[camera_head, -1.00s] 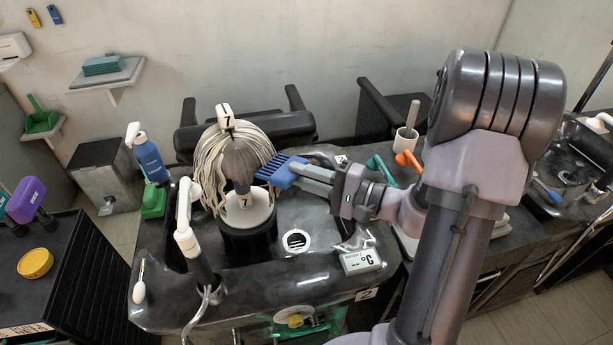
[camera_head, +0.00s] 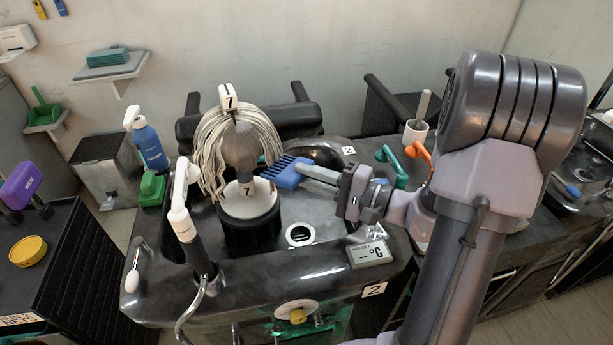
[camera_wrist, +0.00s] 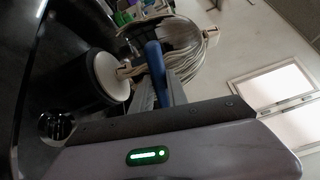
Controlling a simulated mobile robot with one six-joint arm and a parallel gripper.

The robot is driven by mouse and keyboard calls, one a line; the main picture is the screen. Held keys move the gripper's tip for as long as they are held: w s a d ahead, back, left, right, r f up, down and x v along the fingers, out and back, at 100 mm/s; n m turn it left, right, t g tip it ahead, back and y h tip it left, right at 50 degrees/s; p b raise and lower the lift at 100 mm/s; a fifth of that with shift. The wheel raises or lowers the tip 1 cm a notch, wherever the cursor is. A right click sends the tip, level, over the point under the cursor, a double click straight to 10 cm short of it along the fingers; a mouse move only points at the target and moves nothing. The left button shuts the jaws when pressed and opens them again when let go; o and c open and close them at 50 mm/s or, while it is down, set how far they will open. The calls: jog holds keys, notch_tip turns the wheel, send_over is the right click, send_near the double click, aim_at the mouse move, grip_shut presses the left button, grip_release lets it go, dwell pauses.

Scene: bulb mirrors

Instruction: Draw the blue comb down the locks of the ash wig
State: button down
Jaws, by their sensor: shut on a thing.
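The ash wig (camera_head: 213,150) has pale locks and sits on a grey head on a white-topped black stand (camera_head: 247,203), with a "7" tag on top. It also shows in the wrist view (camera_wrist: 180,38). My gripper (camera_head: 318,176) is shut on the blue comb (camera_head: 286,171) by its handle. The comb's teeth point left, towards the right-hand locks. In the head view the teeth tips overlap or lie close to the lock ends; I cannot tell if they touch. In the wrist view the comb (camera_wrist: 155,70) shows edge-on in front of the wig.
A white shower head (camera_head: 183,190) on a hose rises left of the stand. A blue spray bottle (camera_head: 148,142) and a green item (camera_head: 152,190) stand further left. A temperature display (camera_head: 368,253) lies at the counter's front right. A cup (camera_head: 415,133) stands behind my arm.

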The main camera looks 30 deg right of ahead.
jog(key=shift+f+b, duration=0.7)
jog(key=shift+f, duration=0.05)
jog(key=shift+s, duration=0.1)
jog(key=r, duration=0.4)
jog(key=d+r+p, duration=0.1)
jog(key=shift+s+r, duration=0.35)
jog(key=shift+r, duration=0.05)
jog(key=shift+w+a, duration=0.1)
